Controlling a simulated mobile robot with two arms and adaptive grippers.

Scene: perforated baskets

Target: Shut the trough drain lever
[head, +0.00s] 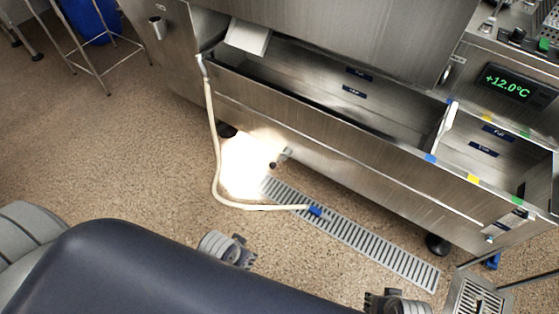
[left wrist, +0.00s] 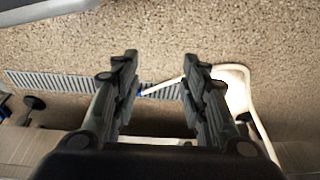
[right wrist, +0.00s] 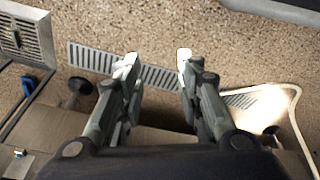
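The steel trough (head: 310,105) runs across the head view, with a long bay and a smaller bay at right. A small metal fitting with a dark knob (head: 272,165) shows under its front, beside a bright glare. A blue handle (head: 492,262) is low under the right end; a blue part also shows in the right wrist view (right wrist: 28,85). I cannot tell which is the drain lever or its position. My left gripper (head: 240,250) is below the trough front, open and empty in the left wrist view (left wrist: 158,65). My right gripper (right wrist: 156,62) is open and empty; neither touches the trough.
A slotted floor drain (head: 370,240) lies before the trough. A white hose (head: 213,150) hangs from the trough's left corner and ends at a blue clip on the drain. A grated stand (head: 478,298) is at lower right. A display (head: 510,84) reads +12.0°C. Open floor is at left.

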